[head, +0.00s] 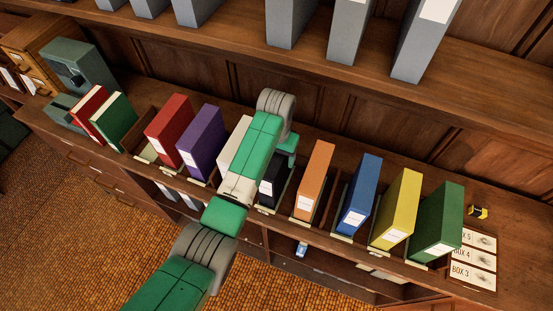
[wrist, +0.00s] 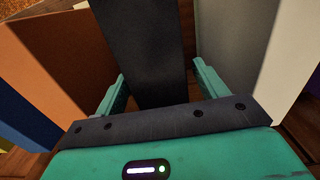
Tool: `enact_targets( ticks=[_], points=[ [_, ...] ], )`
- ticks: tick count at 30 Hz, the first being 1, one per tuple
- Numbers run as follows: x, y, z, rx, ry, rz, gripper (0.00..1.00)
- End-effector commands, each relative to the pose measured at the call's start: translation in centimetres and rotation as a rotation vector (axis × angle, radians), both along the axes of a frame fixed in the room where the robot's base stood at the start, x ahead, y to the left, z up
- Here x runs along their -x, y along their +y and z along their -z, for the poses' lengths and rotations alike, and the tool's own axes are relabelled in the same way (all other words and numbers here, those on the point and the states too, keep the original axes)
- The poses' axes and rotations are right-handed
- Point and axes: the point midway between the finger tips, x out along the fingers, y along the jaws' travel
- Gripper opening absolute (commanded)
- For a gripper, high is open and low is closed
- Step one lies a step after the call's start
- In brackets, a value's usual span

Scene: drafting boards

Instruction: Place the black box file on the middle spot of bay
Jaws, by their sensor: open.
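The black box file (head: 279,183) stands upright in the row on the counter, between the white and the orange files, partly hidden by my arm. In the wrist view the black file (wrist: 145,45) fills the space between my two fingers. My gripper (wrist: 162,82) is open, with one finger on each side of the file and a small gap seen at the right. In the head view my gripper (head: 286,148) is above the black file, its fingertips mostly hidden. I cannot tell which spot of the bay is the middle one.
Neighbours stand close: the white file (head: 235,143) at left and the orange file (head: 314,180) at right. Purple, red, blue, yellow and green files share the row. Grey files (head: 349,30) stand on the shelf above. Numbered cards (head: 473,255) lie at the right end.

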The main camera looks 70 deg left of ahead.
Motion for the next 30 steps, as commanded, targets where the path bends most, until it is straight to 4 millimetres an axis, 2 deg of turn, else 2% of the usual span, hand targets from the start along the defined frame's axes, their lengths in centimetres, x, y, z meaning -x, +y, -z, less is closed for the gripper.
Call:
enact_targets(
  ticks=[1, 6, 12, 16, 30],
  points=[
    [-0.1, 0.1, -1.4, -0.004, -0.004, 0.001, 0.72],
    [-0.1, 0.1, -5.6, -0.004, -0.002, 0.002, 0.72],
    [-0.1, 0.1, -8.7, -0.001, -0.001, 0.001, 0.72],
    [0.0, 0.0, -9.3, 0.000, 0.000, 0.001, 0.72],
    [0.0, 0.0, -9.3, 0.000, 0.000, 0.001, 0.72]
  ],
)
